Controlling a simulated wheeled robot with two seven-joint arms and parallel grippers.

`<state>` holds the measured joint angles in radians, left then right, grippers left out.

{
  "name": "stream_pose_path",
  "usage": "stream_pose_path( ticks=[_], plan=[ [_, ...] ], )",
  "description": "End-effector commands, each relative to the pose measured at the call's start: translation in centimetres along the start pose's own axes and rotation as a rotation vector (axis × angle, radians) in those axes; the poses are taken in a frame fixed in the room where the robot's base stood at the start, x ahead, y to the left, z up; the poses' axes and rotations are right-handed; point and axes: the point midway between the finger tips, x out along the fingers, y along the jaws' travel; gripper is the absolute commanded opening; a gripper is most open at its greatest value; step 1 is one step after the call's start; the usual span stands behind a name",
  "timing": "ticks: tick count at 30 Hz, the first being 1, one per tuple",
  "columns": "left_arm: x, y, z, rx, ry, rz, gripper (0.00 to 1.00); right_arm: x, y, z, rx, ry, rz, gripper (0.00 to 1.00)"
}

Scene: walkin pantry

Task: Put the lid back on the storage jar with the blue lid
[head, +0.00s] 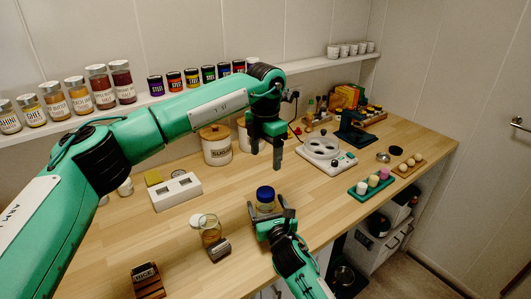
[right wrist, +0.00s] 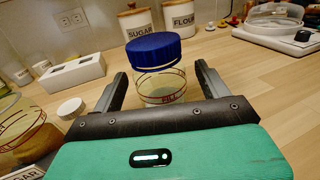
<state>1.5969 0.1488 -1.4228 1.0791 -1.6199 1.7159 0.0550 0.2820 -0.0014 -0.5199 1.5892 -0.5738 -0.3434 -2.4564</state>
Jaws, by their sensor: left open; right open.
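The glass storage jar (head: 265,208) stands upright on the wooden counter, with its blue lid (head: 265,193) on top. In the right wrist view, the jar (right wrist: 160,88) shows red markings, and the blue lid (right wrist: 153,50) covers its mouth; I cannot tell whether it is fully seated. My right gripper (head: 270,213) is open, with one finger on each side of the jar, below the lid. A gap shows beside the fingers in the wrist view (right wrist: 160,78). My left gripper (head: 266,160) is open and empty, pointing down above and behind the jar.
An open glass jar (head: 210,232) and a white lid (head: 197,220) are to the left. A white box (head: 177,192), sugar canister (head: 216,150), scale-like appliance (head: 325,152) and green tray (head: 371,187) surround the area. Clear counter lies right of the jar.

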Motion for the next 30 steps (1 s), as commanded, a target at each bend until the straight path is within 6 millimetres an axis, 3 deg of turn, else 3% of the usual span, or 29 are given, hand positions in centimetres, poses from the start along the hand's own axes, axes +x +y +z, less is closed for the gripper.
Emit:
stream_pose_path(
  ticks=[8,21,30],
  plan=[
    [0.4,0.0,0.0,0.000,0.000,0.000,0.72,-2.4,-0.1,-0.2,-0.002,0.000,0.000,0.77],
    [1.6,0.0,0.0,0.000,0.000,0.000,0.72,-11.4,0.0,-0.2,-0.001,0.001,0.002,0.77],
    [1.9,0.0,0.0,0.000,0.000,0.000,0.72,-13.8,0.0,-0.1,0.000,0.000,0.000,0.77]
  ],
)
